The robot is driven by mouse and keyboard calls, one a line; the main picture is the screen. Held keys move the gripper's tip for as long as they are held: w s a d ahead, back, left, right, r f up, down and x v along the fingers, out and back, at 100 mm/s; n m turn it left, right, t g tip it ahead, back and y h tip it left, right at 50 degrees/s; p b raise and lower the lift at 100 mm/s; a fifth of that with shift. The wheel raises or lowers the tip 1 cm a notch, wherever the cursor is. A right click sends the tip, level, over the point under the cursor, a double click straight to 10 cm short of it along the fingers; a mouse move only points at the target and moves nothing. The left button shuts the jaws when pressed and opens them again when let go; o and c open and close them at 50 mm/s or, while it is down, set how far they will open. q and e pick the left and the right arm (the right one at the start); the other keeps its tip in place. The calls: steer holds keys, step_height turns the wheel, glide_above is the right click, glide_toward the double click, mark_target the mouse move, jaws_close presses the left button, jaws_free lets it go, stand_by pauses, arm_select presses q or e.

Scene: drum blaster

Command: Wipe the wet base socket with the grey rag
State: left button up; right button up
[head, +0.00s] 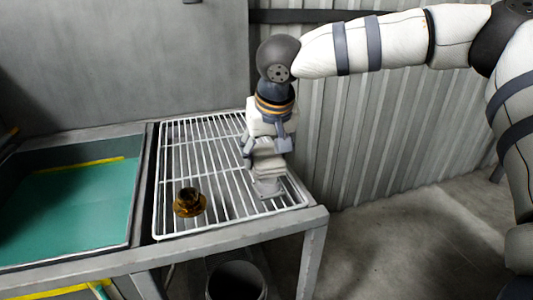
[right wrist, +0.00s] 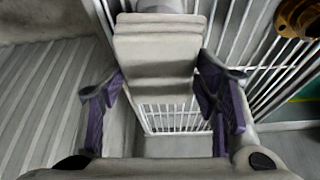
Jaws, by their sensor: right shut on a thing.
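The brass-brown base socket (head: 188,202) stands on the white wire rack, left of my right gripper. It also shows at the top right corner of the right wrist view (right wrist: 298,16). I cannot tell from its surface whether it is wet. My right gripper (head: 267,150) points down over the right part of the rack. It is shut on the pale grey folded rag (head: 268,167), which fills the space between its purple fingers in the right wrist view (right wrist: 155,65). The rag hangs at or just above the rack; contact is unclear. My left gripper is out of view.
The white wire rack (head: 205,130) lies on a grey metal bench (head: 230,232). A sunken green-floored basin (head: 75,205) is at left. A corrugated wall (head: 360,140) stands close behind and right. A dark bin (head: 237,280) stands below. The rack's left half is mostly clear.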

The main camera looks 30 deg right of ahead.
mark_target(271, 167)
steer(key=shift+s+a+r, duration=0.1)
steer(key=shift+s+a, duration=0.05)
steer(key=shift+s, duration=0.35)
steer(key=shift+s+a, duration=0.15)
steer(key=shift+s, duration=0.35)
steer(key=shift+s+a, duration=0.2)
steer(key=shift+s, duration=0.35)
steer(key=shift+s+a, duration=0.15)
steer(key=shift+s, duration=0.4)
steer(key=shift+w+d+f, duration=0.15)
steer(key=shift+w+d, duration=0.15)
steer(key=shift+w, duration=0.55)
steer(key=shift+w+d+f, duration=0.1)
steer(key=shift+w+d, duration=0.15)
steer(key=shift+w, duration=0.6)
steer(key=shift+w+d+r, duration=0.1)
steer(key=shift+w, duration=0.3)
